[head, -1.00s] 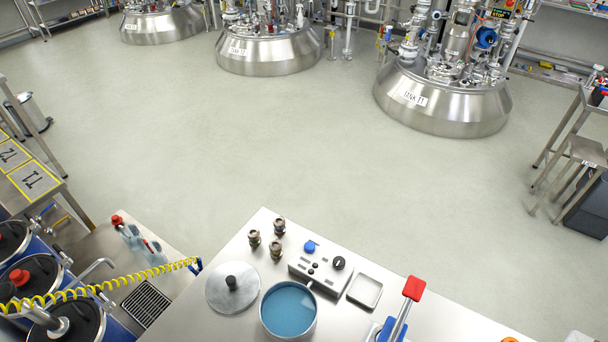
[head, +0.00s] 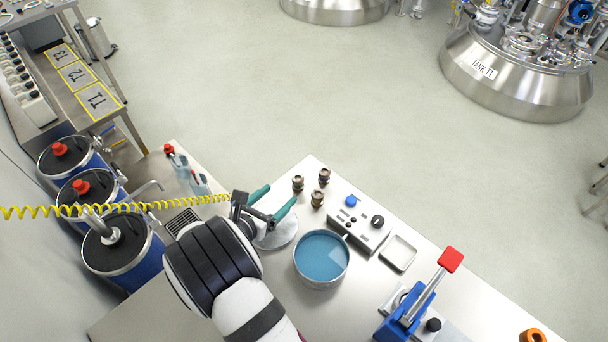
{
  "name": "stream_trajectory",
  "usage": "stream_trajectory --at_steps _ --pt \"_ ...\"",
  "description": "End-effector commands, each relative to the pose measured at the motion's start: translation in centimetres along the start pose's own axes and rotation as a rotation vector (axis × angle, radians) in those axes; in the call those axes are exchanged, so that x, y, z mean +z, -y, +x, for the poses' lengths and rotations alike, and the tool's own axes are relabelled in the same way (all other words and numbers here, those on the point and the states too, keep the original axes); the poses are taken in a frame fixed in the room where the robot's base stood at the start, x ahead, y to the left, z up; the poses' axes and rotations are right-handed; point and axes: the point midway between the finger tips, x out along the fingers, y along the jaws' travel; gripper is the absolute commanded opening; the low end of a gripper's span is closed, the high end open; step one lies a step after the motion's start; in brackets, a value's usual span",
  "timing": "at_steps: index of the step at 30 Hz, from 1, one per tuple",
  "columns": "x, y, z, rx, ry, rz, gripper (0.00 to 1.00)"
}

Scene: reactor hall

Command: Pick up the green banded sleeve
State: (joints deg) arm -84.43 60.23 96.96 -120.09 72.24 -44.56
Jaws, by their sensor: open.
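Three small brownish metal fittings stand close together on the steel bench: a left one (head: 298,184), a front one (head: 317,199) and a back one (head: 324,176). They may be sleeves, but they are too small to show any green band, so I cannot tell which is the green banded sleeve. My gripper (head: 281,195) has two teal fingers spread apart, with nothing visible between them. It is just left of the fittings in the picture, over the round metal lid (head: 284,238), and covers part of that lid.
A round pan of blue liquid (head: 321,257) sits just below the fittings. Right of them are a control box (head: 360,224), a small tray (head: 399,253) and a blue press with a red handle (head: 403,317). A yellow coiled hose (head: 150,205) runs left of my gripper.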

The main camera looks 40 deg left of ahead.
Motion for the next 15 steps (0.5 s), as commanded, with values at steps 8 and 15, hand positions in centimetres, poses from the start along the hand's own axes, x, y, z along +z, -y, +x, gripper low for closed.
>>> stream_trajectory --at_steps 8,15 --pt "-0.1 0.1 4.8 -0.004 -0.001 0.002 0.76" --pt "-0.1 0.1 8.9 -0.002 -0.001 0.003 0.76"
